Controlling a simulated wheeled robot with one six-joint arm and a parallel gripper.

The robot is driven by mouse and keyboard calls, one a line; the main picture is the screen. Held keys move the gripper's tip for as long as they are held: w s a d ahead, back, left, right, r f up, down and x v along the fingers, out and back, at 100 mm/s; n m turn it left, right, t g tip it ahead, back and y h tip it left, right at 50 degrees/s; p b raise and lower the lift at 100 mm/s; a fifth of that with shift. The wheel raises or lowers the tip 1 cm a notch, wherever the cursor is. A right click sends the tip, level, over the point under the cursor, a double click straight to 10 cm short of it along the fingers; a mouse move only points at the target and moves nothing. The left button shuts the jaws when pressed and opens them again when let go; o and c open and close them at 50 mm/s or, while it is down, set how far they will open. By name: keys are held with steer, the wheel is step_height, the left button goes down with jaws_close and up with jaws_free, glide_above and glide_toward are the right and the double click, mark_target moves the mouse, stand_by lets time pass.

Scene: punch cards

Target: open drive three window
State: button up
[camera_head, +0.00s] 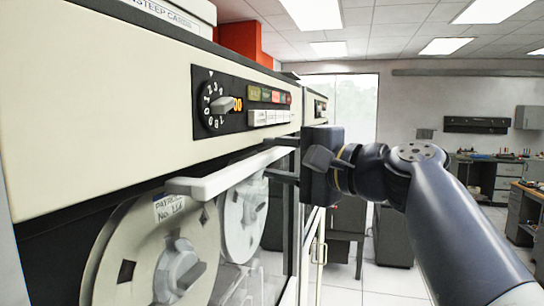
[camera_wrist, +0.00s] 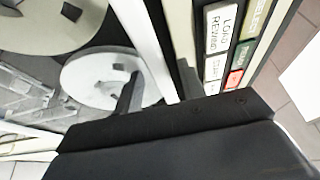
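The tape drive window (camera_head: 228,240) is a clear pane in front of two pale tape reels. A white handle bar (camera_head: 215,183) runs along its top edge, and the pane looks shut. The bar also shows in the wrist view (camera_wrist: 147,40). My gripper (camera_head: 272,158) is at the right end of the bar, with one finger above it and one below. In the wrist view its fingers (camera_wrist: 160,92) stand apart on either side of the bar, with small gaps visible. I cannot tell whether either finger touches it.
Above the window is a black panel (camera_head: 240,103) with a dial marked with numbers and several coloured buttons. Another cabinet (camera_head: 315,105) stands just beyond. Desks (camera_head: 490,175) stand at the far right, with open floor (camera_head: 385,285) between.

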steer(key=shift+c, duration=0.2)
jaws_close()
stand_by(0.4)
step_height(320, 180, down, 44)
steer(key=b, duration=3.8)
steer(key=shift+b, duration=0.4)
steer(key=shift+r, duration=0.1)
steer(key=shift+o, duration=0.2)
jaws_free()
